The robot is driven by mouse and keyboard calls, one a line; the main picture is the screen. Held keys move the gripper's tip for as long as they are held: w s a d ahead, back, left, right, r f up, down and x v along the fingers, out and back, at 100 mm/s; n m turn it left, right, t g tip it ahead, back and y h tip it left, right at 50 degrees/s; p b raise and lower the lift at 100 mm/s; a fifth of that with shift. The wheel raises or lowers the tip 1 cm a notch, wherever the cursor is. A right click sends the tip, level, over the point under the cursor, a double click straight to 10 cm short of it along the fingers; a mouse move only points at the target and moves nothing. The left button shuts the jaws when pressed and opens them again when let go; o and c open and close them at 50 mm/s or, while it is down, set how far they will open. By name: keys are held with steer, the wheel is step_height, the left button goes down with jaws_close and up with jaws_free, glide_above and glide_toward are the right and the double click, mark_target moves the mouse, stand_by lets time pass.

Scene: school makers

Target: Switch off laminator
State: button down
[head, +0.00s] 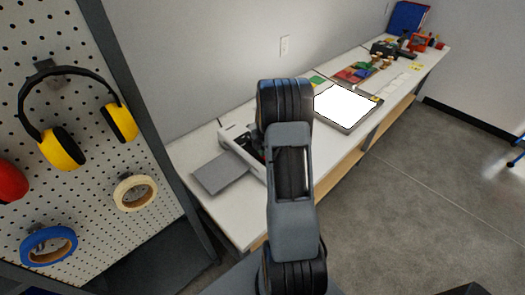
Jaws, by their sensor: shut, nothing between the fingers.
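A white machine that looks like the laminator (237,140) stands on the near end of the white bench, with a flat grey tray in front of it at the left. My arm covers its right part, and no switch or lamp on it can be made out. My own arm rises through the middle of the picture. My gripper is not visible.
The white bench (238,222) runs along the wall to the far right. A bright white panel (345,106) lies right of my arm, with small coloured items beyond. A pegboard (85,120) with yellow earmuffs (62,148) and tape rolls stands left. The floor at right is mostly clear.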

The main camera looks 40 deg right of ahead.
steer(key=shift+s+r, duration=0.2)
steer(key=shift+s, duration=0.5)
step_height(320, 180, up, 14)
steer(key=w, duration=0.1)
steer(key=shift+w, duration=0.35)
stand_by(0.7)
